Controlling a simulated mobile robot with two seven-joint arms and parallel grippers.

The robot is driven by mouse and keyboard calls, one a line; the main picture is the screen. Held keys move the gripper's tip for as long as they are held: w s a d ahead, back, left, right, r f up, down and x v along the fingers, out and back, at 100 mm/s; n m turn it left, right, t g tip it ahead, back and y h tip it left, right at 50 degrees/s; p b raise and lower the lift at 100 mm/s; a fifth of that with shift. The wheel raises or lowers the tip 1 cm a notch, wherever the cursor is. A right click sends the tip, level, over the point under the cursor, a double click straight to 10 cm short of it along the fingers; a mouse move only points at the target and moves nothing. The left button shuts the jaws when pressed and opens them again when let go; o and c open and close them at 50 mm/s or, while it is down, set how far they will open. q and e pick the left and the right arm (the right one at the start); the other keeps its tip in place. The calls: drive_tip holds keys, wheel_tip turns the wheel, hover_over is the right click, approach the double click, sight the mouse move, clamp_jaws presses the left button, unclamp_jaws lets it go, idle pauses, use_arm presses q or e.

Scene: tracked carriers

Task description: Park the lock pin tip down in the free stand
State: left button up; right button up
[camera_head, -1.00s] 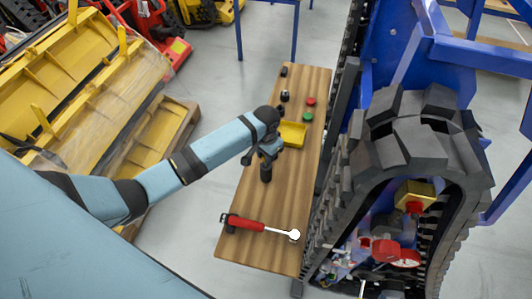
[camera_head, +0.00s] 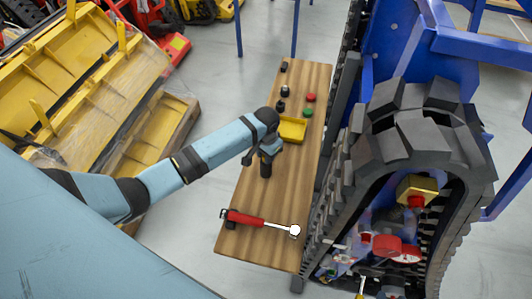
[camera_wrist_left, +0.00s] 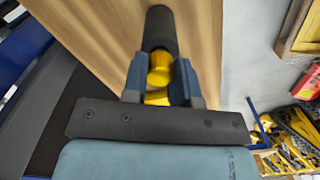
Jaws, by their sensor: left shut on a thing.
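My left gripper (camera_head: 267,151) is over the middle of the wooden bench. In the left wrist view my left gripper (camera_wrist_left: 160,85) is shut on a yellow piece, which I take as the lock pin (camera_wrist_left: 159,68). A dark upright cylinder, which I take as the stand (camera_head: 266,169), shows just below the gripper. In the left wrist view the dark cylinder (camera_wrist_left: 160,25) lies straight beyond the fingers, in line with the yellow piece. I cannot tell whether the tip is inside it or just in front. My right gripper is not in view.
The bench (camera_head: 250,200) also bears a yellow tray (camera_head: 292,130), a red disc (camera_head: 310,97), a green disc (camera_head: 308,113), small black pieces (camera_head: 284,91) and a red-handled tool (camera_head: 246,219). A tracked carrier (camera_head: 420,150) stands close on the right.

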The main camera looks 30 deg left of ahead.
use_arm(q)
drive_tip(key=shift+f, duration=0.45)
drive_tip(key=o, duration=1)
wheel_tip(320, 180, up, 14)
drive_tip(key=shift+f+b, duration=0.1)
drive_tip(key=shift+b, duration=0.6)
